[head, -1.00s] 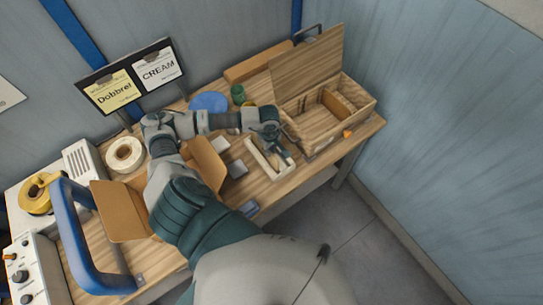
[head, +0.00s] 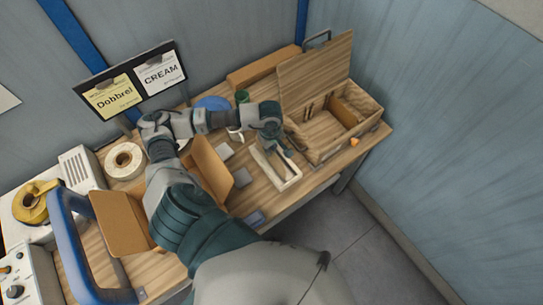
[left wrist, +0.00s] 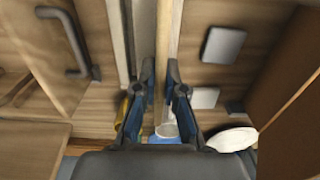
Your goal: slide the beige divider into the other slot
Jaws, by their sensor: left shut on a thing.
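A shallow pale beige frame (head: 289,184) lies on the bench in front of an open wooden box (head: 331,150). My left gripper (head: 281,151) points down into this frame. In the left wrist view, my left fingers (left wrist: 160,70) are shut on a thin beige strip (left wrist: 168,25) seen edge-on, running between them. I cannot tell whether this strip is the divider or a wall of the frame. A paler strip (left wrist: 118,40) runs parallel to its left. The box holds a brown panel (head: 345,110) and short dark slots at its left side. My right gripper is out of view.
Grey pads (head: 240,178) lie left of the frame, beside an open cardboard box (head: 212,170). A blue plate (head: 210,103) and a green cup (head: 242,97) stand behind. A small orange piece (head: 354,142) lies near the bench's right end. The box's raised lid (head: 316,75) stands behind.

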